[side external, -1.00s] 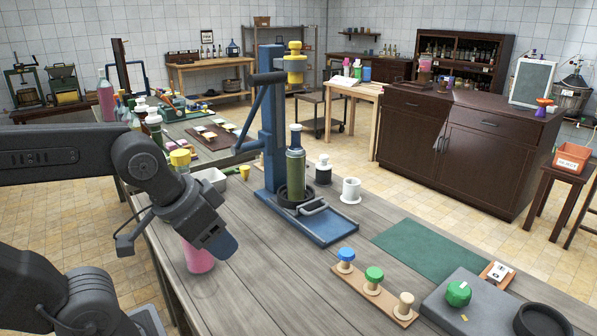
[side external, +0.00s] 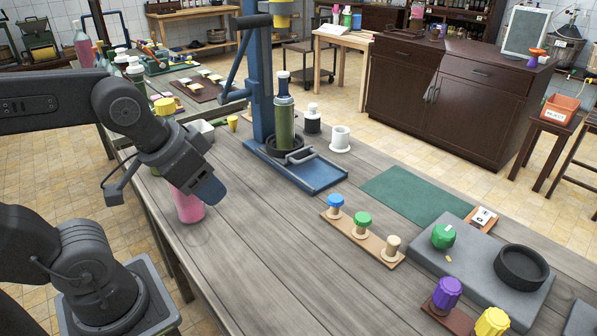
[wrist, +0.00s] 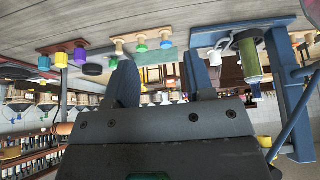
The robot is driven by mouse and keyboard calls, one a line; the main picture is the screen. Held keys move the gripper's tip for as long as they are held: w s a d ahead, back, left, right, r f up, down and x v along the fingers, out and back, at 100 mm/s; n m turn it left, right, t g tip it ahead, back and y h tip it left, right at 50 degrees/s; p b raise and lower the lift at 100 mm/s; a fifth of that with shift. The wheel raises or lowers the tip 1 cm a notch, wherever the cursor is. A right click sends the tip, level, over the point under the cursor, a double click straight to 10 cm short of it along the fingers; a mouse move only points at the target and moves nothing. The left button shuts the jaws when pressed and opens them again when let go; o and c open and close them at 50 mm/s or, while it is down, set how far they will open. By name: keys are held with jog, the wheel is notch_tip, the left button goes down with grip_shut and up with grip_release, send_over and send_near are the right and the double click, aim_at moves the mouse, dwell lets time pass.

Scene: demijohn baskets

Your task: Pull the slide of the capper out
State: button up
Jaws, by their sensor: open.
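The capper is a blue press with an upright column (side external: 262,85) and a flat blue base (side external: 318,180) on the grey plank table. Its slide, with a grey handle (side external: 322,161) at the front, lies on the base. A green bottle with a dark blue top (side external: 284,125) stands upright in a black ring there. In the wrist view, which looks upside down, the capper column (wrist: 290,95) and green bottle (wrist: 249,58) are at the right. My gripper (wrist: 158,68) is open and empty between its fingers. In the side view my gripper (side external: 209,190) is left of the capper, apart from it.
A pink bottle (side external: 187,206) stands close behind my gripper. A black-and-white bottle (side external: 312,119) and a white cup (side external: 340,139) are behind the base. A board with several knobs (side external: 362,238) and a green mat (side external: 410,195) lie to the right. The planks before the base are clear.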

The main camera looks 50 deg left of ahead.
jog(key=shift+g+y, duration=0.4)
jog(key=shift+g, duration=0.3)
jog(key=w+a+r, duration=0.1)
jog(key=w+r, duration=0.1)
jog(key=w, duration=0.1)
jog(key=w+r, duration=0.1)
jog(key=w, duration=0.3)
jog(key=w+a+r, duration=0.1)
jog(key=w+r, duration=0.1)
jog(key=w, duration=0.2)
jog(key=shift+a+r, duration=0.35)
jog(key=shift+c, duration=0.6)
jog(key=g+y, duration=0.1)
jog(key=g, duration=0.3)
send_over(306, 158)
jog(key=d, duration=0.2)
notch_tip(306, 158, down, 10)
jog(key=f, duration=0.4)
jog(key=a+f, duration=0.1)
jog(key=f, duration=0.4)
jog(key=a+f, duration=0.1)
jog(key=f, duration=0.3)
jog(key=shift+f, duration=0.25)
grip_shut()
